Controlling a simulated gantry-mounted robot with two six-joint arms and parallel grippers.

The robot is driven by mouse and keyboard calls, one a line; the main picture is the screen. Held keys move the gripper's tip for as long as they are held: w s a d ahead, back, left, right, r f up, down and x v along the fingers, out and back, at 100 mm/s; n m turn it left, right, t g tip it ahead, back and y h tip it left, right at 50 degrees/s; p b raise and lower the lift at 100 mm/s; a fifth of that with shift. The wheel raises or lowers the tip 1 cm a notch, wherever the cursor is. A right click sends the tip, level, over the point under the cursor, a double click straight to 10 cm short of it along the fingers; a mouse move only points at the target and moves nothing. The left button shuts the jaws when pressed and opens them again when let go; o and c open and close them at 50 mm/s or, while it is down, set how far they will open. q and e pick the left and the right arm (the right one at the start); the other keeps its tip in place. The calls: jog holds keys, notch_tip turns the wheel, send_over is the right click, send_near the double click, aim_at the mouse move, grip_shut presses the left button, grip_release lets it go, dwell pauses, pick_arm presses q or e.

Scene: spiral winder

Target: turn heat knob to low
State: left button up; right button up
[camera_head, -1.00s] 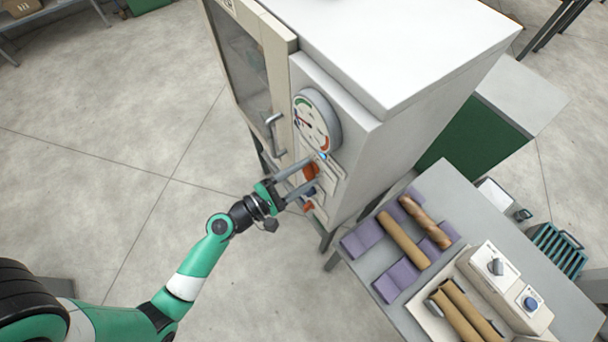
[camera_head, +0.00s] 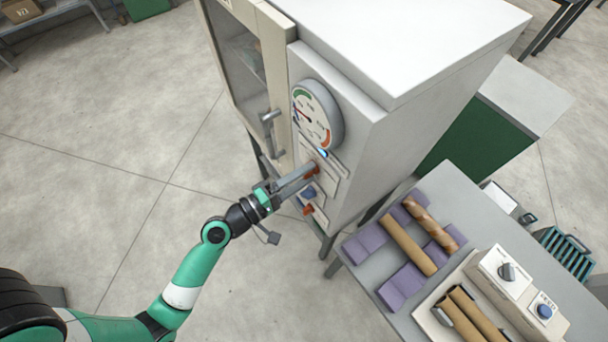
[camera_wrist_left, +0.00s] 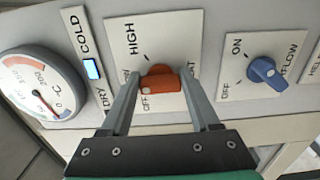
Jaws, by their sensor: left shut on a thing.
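The heat knob (camera_wrist_left: 162,84) is orange-red and sits on a white plate marked HIGH and OFF on the grey cabinet's front; another mark is partly hidden behind a finger. My left gripper (camera_wrist_left: 160,77) has one finger on each side of the knob and is shut on it. In the head view the left gripper (camera_head: 312,172) reaches the cabinet panel from the left and mostly covers the knob. I cannot tell exactly which mark the knob points at. My right gripper is not in view.
A blue airflow knob (camera_wrist_left: 263,71) sits beside the heat plate. A lit blue indicator (camera_wrist_left: 92,69) and a round gauge (camera_head: 317,114) are on the other side. The cabinet door has a handle (camera_head: 268,130). A table (camera_head: 452,182) with cardboard tubes stands at the right.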

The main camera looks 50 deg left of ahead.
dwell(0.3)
pick_arm(q)
jog(key=o, duration=1.4)
jog(key=shift+c, duration=0.2)
jog(key=shift+s, duration=0.1)
jog(key=s+a+b, duration=0.1)
jog(key=s+b, duration=0.1)
jog(key=s, duration=0.9)
jog(key=shift+s+b, duration=0.2)
jog(key=shift+b, duration=0.2)
